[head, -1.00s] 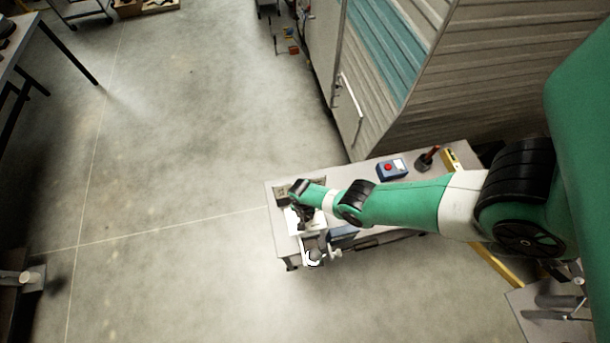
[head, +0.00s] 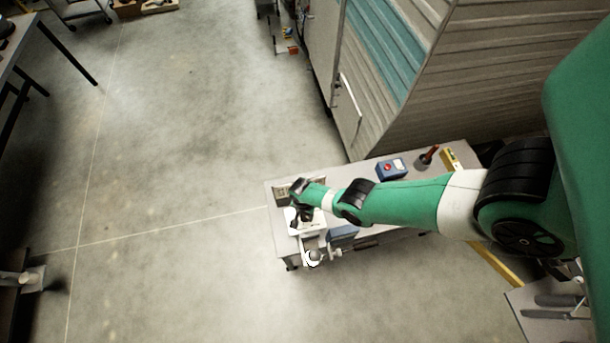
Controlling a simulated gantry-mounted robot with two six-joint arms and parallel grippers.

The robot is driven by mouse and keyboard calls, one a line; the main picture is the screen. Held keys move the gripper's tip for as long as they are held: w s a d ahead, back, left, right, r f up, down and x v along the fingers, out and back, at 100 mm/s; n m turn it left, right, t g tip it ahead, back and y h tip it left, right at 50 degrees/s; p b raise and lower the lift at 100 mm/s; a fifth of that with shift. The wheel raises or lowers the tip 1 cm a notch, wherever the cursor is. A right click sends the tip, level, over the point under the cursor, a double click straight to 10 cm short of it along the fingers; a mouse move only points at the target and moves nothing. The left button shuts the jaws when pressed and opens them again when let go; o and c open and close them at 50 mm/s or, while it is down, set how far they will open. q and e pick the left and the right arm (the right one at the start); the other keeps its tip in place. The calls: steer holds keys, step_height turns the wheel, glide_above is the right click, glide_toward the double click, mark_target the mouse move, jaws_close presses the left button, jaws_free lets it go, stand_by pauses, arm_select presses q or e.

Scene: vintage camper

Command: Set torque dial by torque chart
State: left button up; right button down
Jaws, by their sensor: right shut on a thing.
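My right arm reaches in from the right over the small workbench (head: 370,177). My right gripper (head: 303,216) points down at the bench's left end, over a small white unit or sheet (head: 292,226). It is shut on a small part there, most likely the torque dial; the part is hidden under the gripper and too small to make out. A dark-framed panel (head: 284,190) stands just behind the gripper; I cannot tell whether it is the torque chart. No marks or dial setting can be read. My left gripper is not in view.
On the bench are a blue box with a red button (head: 391,168), a red-handled tool (head: 428,155) and a yellow level (head: 452,160). A blue vise (head: 343,233) is at the front edge. The camper (head: 420,80) stands close behind.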

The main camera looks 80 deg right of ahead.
steer(key=shift+c, duration=1.8)
jaws_free()
steer(key=shift+r, duration=0.1)
